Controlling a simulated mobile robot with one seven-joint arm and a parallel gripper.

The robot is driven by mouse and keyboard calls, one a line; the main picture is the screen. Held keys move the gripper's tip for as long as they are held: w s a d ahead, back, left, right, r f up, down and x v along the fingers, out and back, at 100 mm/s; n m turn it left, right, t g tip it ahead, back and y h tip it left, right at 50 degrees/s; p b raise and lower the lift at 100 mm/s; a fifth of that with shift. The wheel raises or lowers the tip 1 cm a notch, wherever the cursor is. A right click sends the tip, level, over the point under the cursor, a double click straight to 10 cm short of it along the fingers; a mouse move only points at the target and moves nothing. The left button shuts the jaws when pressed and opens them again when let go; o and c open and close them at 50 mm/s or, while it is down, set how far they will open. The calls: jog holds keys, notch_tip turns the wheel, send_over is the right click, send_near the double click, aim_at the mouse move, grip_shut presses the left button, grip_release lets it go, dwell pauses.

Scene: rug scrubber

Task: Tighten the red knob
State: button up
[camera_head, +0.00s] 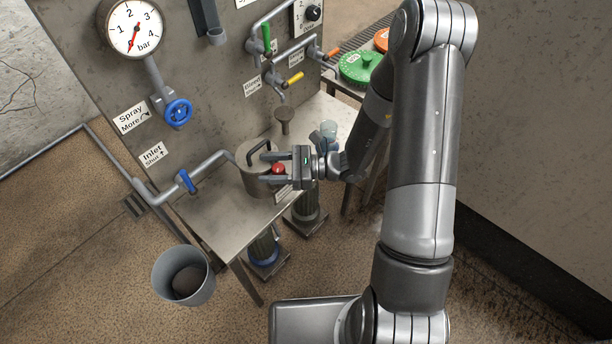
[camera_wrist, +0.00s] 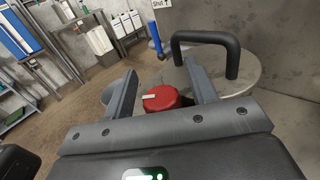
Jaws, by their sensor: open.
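The red knob (camera_head: 278,169) is on the side of a grey metal pot (camera_head: 258,183) with a dark top handle, which stands on the bench. In the wrist view the red knob (camera_wrist: 162,99) has a pale mark on its face and lies between my two fingers. The pot's round lid (camera_wrist: 215,68) and dark handle (camera_wrist: 205,40) show just beyond it. My gripper (camera_head: 270,168) is open, with one finger on either side of the knob; it also shows in the wrist view (camera_wrist: 160,88). I cannot tell whether the fingers touch the knob.
A metal panel behind the bench (camera_head: 205,214) holds a pressure gauge (camera_head: 135,27), a blue valve wheel (camera_head: 178,112) and pipes with coloured levers. A grey bucket (camera_head: 183,274) stands at the lower left. A small funnel (camera_head: 284,117) and a clear cup (camera_head: 328,129) are behind my gripper.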

jog(key=m+t, duration=0.1)
jog(key=t, duration=0.1)
jog(key=m+t+h, duration=0.1)
jog(key=m+t, duration=0.1)
jog(key=t, duration=0.1)
jog(key=shift+w, duration=0.2)
jog(key=v, duration=1)
jog(key=s+r+n+g+h, duration=0.1)
jog(key=s+r+n+g, duration=0.4)
jog(key=r+n+g, duration=0.1)
jog(key=shift+a+r+n+h, duration=0.15)
jog(key=shift+a+n+h, duration=0.25)
jog(key=shift+n, duration=0.5)
jog(key=shift+s+a, duration=0.1)
jog(key=shift+s, duration=0.05)
jog(key=shift+g, duration=0.3)
